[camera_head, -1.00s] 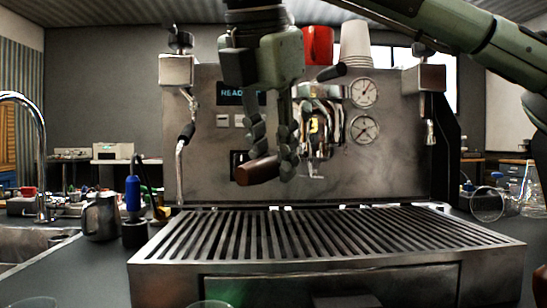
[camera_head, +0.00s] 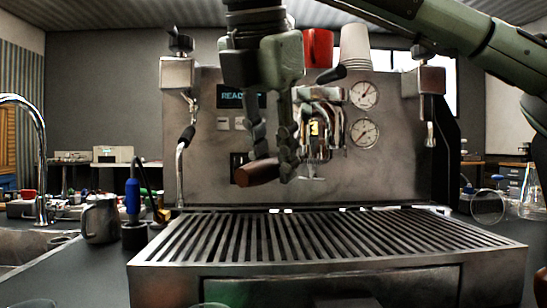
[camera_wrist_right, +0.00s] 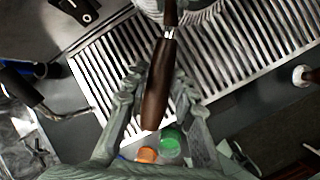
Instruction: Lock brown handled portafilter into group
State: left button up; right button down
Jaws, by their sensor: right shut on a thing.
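The brown portafilter handle (camera_head: 258,172) sticks out toward me below the group (camera_head: 318,115) in the head view. My right gripper (camera_head: 272,160) comes down from above with its fingers on both sides of the handle and is shut on it. In the right wrist view the handle (camera_wrist_right: 157,90) runs between the fingers of the right gripper (camera_wrist_right: 158,88), with its metal neck at the top edge. The basket end is mostly hidden, so I cannot tell how it sits in the group. My left gripper is not in view.
The slatted drip tray (camera_head: 330,238) lies clear below. A steam wand (camera_head: 181,165) hangs at left, with another tap at right (camera_head: 429,130). A metal pitcher (camera_head: 100,220) and a blue-handled tool (camera_head: 132,198) stand left of the tray. A red cup (camera_head: 318,46) and white cups (camera_head: 355,46) sit on top.

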jog(key=shift+r, duration=0.8)
dwell(1.4)
dwell(0.5)
jog(key=shift+s+d+f+n+b, duration=0.15)
jog(key=shift+s+d+n+b, duration=0.05)
jog(key=shift+d+n+b, duration=0.15)
jog(key=s+d+n+y, duration=0.2)
jog(key=d+n+y, duration=0.2)
jog(key=d+n, duration=0.2)
jog(key=shift+d+n+b, duration=0.4)
jog(key=shift+n+b, duration=0.05)
jog(key=shift+n, duration=0.5)
jog(key=c, duration=1.2)
grip_release()
jog(key=shift+s, duration=0.1)
